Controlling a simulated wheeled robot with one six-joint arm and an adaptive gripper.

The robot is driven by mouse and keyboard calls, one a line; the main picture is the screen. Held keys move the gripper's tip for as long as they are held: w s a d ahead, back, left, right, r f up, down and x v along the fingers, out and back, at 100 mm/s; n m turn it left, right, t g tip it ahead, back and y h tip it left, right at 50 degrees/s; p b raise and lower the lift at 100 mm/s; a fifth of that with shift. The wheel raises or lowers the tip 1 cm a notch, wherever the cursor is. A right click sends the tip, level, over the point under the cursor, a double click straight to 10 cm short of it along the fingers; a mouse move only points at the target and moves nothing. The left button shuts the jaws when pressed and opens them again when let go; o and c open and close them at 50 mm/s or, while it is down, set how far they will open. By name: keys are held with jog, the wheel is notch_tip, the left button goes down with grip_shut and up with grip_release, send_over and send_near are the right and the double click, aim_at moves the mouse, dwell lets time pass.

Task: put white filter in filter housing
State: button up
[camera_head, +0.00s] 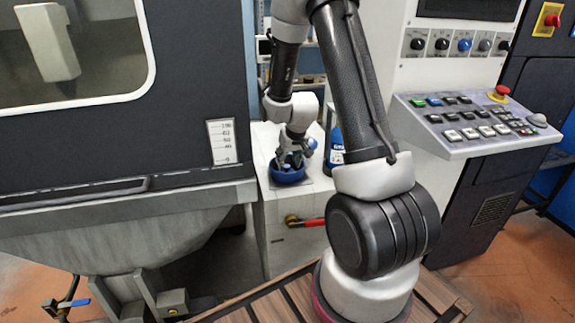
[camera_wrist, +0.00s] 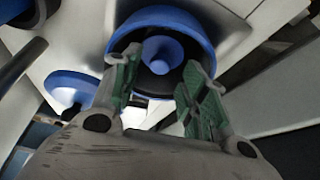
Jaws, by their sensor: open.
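My gripper (camera_head: 291,160) points down over a blue round housing (camera_head: 287,177) on the pale bench block in the head view. In the wrist view the fingers of my gripper (camera_wrist: 162,68) stand apart, their green pads facing each other, with nothing seen held between them. The housing's blue ring (camera_wrist: 170,17) lies beyond the fingertips. It has a dark inside and a blue cone-shaped middle. I cannot tell whether the fingertips touch it. I cannot make out a white filter in either view.
A second blue round part (camera_wrist: 70,88) shows left of the fingers in the wrist view. A blue bottle (camera_head: 336,145) stands right of my gripper. The dark machine cabinet (camera_head: 120,150) is close on the left, and a button panel (camera_head: 480,120) on the right. A red-handled valve (camera_head: 305,221) sits below.

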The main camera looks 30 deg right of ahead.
jog(key=s+a+f+v, duration=0.1)
jog(key=s+a+v, duration=0.1)
jog(key=v, duration=1.9)
jog(key=s+a+r, duration=0.2)
jog(key=s+r, duration=0.2)
jog(key=s, duration=0.5)
jog(key=s+a+r+n, duration=0.1)
jog(key=s+r, duration=0.3)
jog(key=s, duration=0.6)
jog(key=shift+a+r+n+y, duration=0.3)
jog(key=shift+a+r, duration=0.05)
jog(key=shift+s, duration=0.1)
jog(key=shift+c, duration=0.4)
